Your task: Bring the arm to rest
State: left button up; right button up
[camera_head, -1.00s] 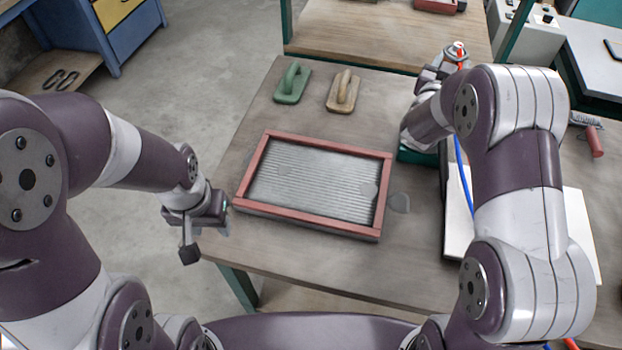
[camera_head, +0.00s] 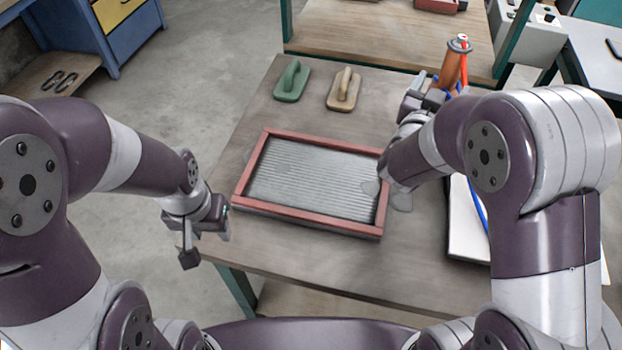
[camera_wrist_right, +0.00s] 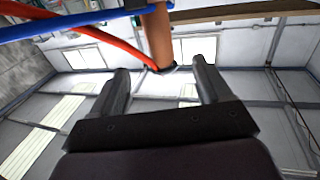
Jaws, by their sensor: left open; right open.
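My right gripper (camera_head: 432,92) is open at the upper right of the table in the head view, close beside an upright orange-brown spray tool (camera_head: 453,68) with a grey top. In the right wrist view, the open fingers of the right gripper (camera_wrist_right: 163,78) have empty space between them. The brown body of the spray tool (camera_wrist_right: 157,35) shows past the fingertips; I cannot tell whether they touch. My left gripper (camera_head: 207,245) is open and empty at the table's left edge. My right forearm hides part of the table.
A red-framed ribbed tray (camera_head: 262,210) lies mid-table. A green float (camera_head: 291,82) and a tan float (camera_head: 344,90) lie behind it. A white board (camera_head: 467,228) is partly behind my right arm. Blue and red hoses (camera_wrist_right: 85,22) cross the wrist view.

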jog(key=shift+v, duration=0.8)
jog(key=s+a+f+n+g+y, duration=0.2)
jog(key=s+a+f+g+y, duration=0.25)
jog(key=f, duration=0.25)
jog(key=s+a+f+n+g+y, duration=0.3)
jog(key=a+f+g+y, duration=0.15)
jog(key=f, duration=0.25)
jog(key=s+d+n+g, duration=0.1)
jog(key=s+d+g, duration=0.3)
jog(key=s, duration=0.8)
jog(key=shift+f+g, duration=0.35)
jog(key=shift+g, duration=0.25)
jog(key=shift+s+d, duration=0.1)
jog(key=shift+d, duration=0.05)
